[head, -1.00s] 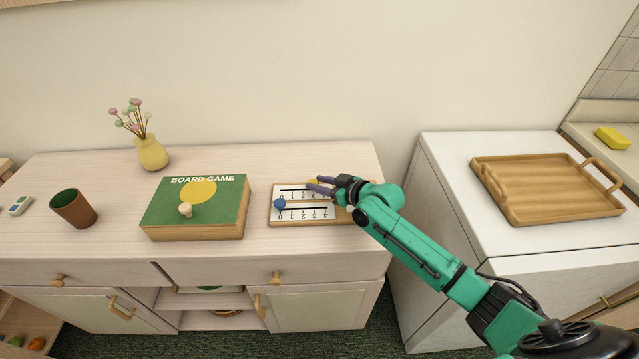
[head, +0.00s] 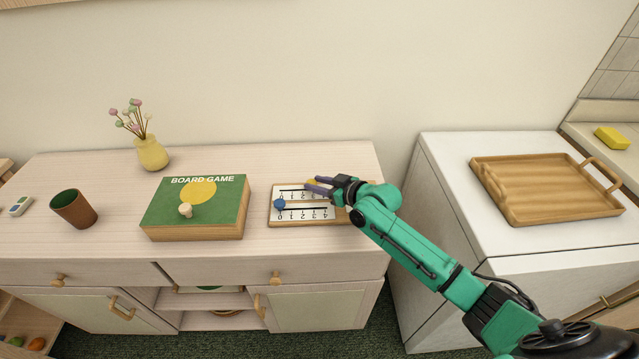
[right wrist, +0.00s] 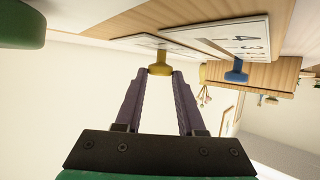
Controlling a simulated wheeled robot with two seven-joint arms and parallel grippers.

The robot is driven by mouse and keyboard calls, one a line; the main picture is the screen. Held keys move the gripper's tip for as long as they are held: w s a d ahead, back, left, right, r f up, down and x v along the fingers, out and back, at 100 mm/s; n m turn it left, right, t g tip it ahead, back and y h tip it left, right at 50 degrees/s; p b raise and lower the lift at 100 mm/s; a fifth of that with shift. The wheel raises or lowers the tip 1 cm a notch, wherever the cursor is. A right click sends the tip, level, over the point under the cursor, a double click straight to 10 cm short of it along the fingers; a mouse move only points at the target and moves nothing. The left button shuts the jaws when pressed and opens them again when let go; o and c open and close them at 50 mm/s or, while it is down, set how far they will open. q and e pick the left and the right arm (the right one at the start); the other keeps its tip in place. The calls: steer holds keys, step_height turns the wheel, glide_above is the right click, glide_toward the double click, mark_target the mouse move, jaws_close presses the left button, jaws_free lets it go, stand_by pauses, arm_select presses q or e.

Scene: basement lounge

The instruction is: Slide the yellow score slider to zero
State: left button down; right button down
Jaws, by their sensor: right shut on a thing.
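The wooden score board (head: 303,223) lies on the sideboard, with two white number scales, one behind the other. The yellow slider (head: 312,182) is on the rear scale, partly hidden by my gripper, right of that scale's zero end. It also shows in the right wrist view (right wrist: 160,65), between the fingertips. My right gripper (head: 319,186) is shut on the yellow slider, reaching in from the right. The blue slider (head: 280,204) is at the left end of the front scale, near its 0; it also shows in the right wrist view (right wrist: 236,72). My left gripper is not in view.
A green board game box (head: 215,215) sits left of the score board with a gap between. A brown cup (head: 73,209) and a flower vase (head: 151,154) stand farther left. A wooden tray (head: 550,185) lies on the white cabinet at right.

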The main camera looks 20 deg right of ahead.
mark_target(286, 195)
steer(key=a, duration=0.3)
steer(key=w+a, duration=0.1)
steer(key=a, duration=0.2)
steer(key=w+a, duration=0.1)
steer(key=a, duration=0.1)
steer(key=shift+w+a+p, duration=0.1)
steer(key=shift+a+p, duration=0.2)
steer(key=shift+a, duration=0.1)
steer(key=shift+d, duration=0.1)
steer(key=c, duration=0.5)
jaws_free()
steer(key=shift+a, duration=0.2)
steer(key=shift+d, duration=0.1)
